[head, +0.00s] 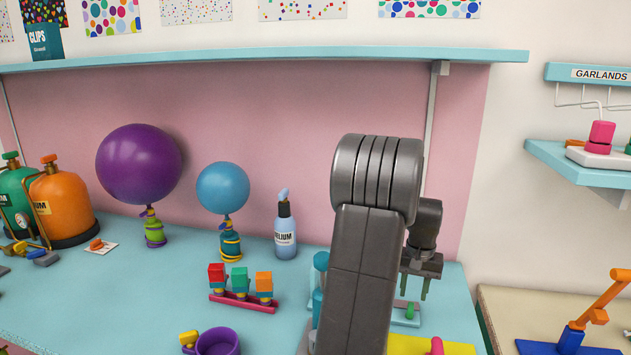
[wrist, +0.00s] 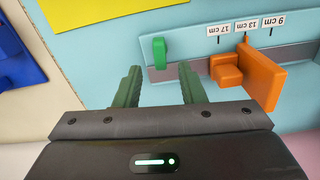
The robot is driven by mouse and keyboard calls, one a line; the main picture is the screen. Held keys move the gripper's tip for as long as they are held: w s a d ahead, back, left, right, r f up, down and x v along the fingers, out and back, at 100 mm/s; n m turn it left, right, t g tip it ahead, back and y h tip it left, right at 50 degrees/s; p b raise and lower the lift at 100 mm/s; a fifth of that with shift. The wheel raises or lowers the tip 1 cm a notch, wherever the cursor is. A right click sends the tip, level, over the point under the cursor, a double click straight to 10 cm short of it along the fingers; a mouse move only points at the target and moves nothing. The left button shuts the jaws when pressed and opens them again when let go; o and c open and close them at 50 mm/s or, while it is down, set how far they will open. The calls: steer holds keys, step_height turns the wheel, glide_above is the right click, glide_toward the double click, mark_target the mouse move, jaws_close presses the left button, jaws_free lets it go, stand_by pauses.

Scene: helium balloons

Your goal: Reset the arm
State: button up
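My gripper (head: 415,287) hangs over the right part of the turquoise table (head: 150,275), fingers pointing down. In the wrist view my gripper (wrist: 158,84) shows two green fingers spread apart with nothing between them. My grey arm stands in front of the table in the head view and hides part of it. A small green peg (wrist: 159,52) lies just beyond the fingertips, apart from them, by a grey strip with size labels (wrist: 245,27). An orange stop (wrist: 262,72) sits on that strip, right of the fingers.
A purple balloon (head: 139,165) and a blue balloon (head: 223,188) stand on weights at the back. A shelf (head: 260,58) runs above.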

mark_target(411, 306)
step_height(411, 306, down, 5)
steer(key=shift+f, duration=0.1)
stand_by(0.5)
step_height(411, 306, up, 13)
step_height(411, 306, down, 13)
steer(key=shift+f, duration=0.1)
steer(key=shift+m, duration=0.4)
steer(key=m, duration=0.2)
steer(key=m+p, duration=0.1)
steer(key=m, duration=0.1)
steer(key=shift+r+m, duration=0.2)
steer(key=shift+m, duration=0.1)
steer(key=m+p, duration=0.1)
steer(key=m, duration=0.5)
stand_by(0.4)
